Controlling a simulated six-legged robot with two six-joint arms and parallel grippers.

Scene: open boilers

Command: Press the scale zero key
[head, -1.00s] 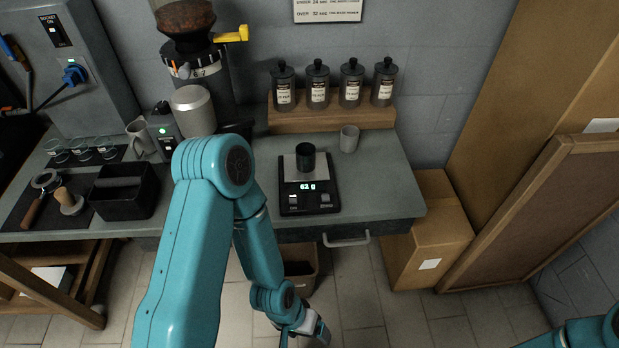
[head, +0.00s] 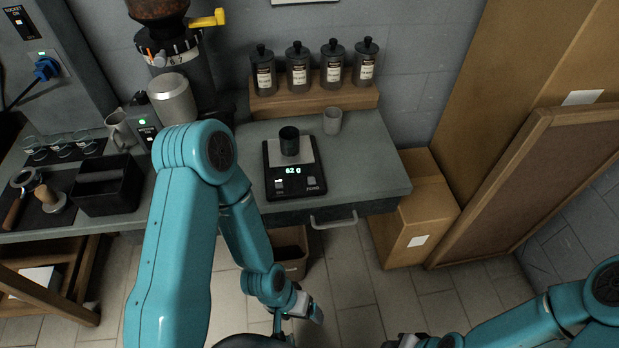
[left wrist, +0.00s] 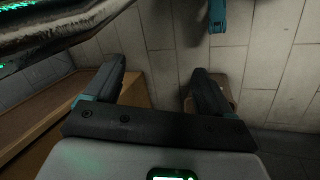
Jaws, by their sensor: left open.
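The black scale (head: 291,182) stands on the grey counter near its front edge, and its green display reads 62 g. A dark cup (head: 289,141) stands upright on its plate. The zero key (head: 312,182) is the right one of two small keys at the scale's front. My left gripper (head: 312,312) hangs below and in front of the counter, well apart from the scale. In the left wrist view its two fingers (left wrist: 158,82) are spread with nothing between them. My right gripper (head: 408,342) is only partly in the head view, at the bottom edge.
A grinder (head: 175,60) and a black box (head: 106,186) are to the left. Cardboard boxes (head: 415,215) stand right of the counter.

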